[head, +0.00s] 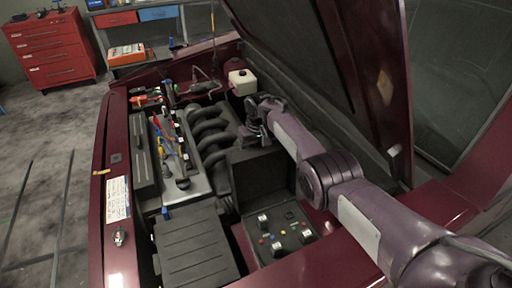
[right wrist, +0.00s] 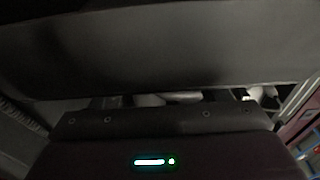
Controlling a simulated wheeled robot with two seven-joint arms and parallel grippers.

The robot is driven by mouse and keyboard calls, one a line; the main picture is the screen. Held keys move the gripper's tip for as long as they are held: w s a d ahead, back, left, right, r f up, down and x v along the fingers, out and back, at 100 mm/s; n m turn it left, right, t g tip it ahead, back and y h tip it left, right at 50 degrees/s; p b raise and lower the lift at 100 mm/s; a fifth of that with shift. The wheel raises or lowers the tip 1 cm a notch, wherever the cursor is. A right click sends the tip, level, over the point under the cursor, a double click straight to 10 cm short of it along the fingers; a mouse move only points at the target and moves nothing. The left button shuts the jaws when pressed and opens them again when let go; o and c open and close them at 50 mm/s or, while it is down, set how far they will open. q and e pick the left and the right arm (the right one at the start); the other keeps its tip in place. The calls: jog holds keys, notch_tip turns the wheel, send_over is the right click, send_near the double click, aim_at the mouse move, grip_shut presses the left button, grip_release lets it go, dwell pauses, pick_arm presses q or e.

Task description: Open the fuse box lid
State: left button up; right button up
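The fuse box (head: 280,238) sits at the front right of the engine bay in the head view. Its dark lid (head: 262,176) stands raised on the far side, and the inside shows relays and several small coloured fuses. My right arm comes in from the right over the bay. My right gripper (head: 251,136) is just beyond the lid's upper edge; I cannot tell whether it touches the lid. In the right wrist view a broad dark surface crosses the top, above my gripper's body; the fingers are not clear. My left gripper is not in view.
The raised hood (head: 340,60) of the maroon car stands behind and right of my arm. A black cover (head: 193,250) lies left of the fuse box. Engine pipes (head: 210,135) and a white reservoir (head: 242,82) are farther back. A red tool cabinet (head: 50,48) stands at back left.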

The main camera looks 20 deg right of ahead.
jog(key=shift+o, duration=0.4)
jog(key=shift+w, duration=0.25)
jog(key=shift+s+r+p, duration=0.15)
jog(key=shift+s+r, duration=0.05)
jog(key=shift+r, duration=1.1)
jog(key=shift+s+r+p, duration=0.1)
jog(key=shift+s+r, duration=0.05)
jog(key=shift+r, duration=1.15)
jog(key=shift+s+r+p, duration=0.15)
jog(key=shift+s+r, duration=0.05)
jog(key=shift+r, duration=1.1)
